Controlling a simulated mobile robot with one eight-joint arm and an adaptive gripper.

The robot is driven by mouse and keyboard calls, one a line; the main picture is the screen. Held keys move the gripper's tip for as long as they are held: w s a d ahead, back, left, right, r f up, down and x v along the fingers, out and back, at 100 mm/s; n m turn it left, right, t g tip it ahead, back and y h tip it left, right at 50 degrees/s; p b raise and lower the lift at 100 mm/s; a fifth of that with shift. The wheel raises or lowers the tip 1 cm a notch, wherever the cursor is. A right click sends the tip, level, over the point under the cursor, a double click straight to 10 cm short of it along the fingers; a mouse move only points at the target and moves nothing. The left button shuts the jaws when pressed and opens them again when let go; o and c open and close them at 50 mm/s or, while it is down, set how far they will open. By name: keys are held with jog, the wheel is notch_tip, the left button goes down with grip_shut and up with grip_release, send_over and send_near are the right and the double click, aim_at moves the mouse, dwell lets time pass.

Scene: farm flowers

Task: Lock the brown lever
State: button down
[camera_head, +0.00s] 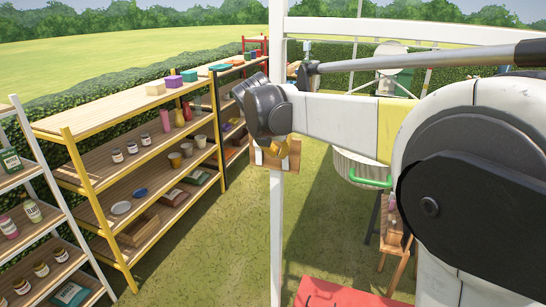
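A small brown lever-like piece (279,148) shows on a light wooden plate (268,160) at a white upright post, just below the dark grey joint of my arm. Its upper part is hidden by that joint, so I cannot tell its exact position or whether it is locked. My arm crosses the right half of the view, and its dark joint overlaps the post in the picture. I cannot make out my gripper's fingers anywhere.
A yellow-framed shelf (102,188) with jars, pots and bowls stands left, beside a white-framed shelf (51,234). A red surface (345,294) lies at the bottom. A pale round tub (355,170) and wooden stool (396,246) stand right. Grass between is open.

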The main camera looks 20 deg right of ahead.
jog(key=shift+w+d, duration=0.1)
jog(key=shift+w, duration=0.05)
jog(key=shift+r+p, duration=0.45)
jog(key=shift+r, duration=0.35)
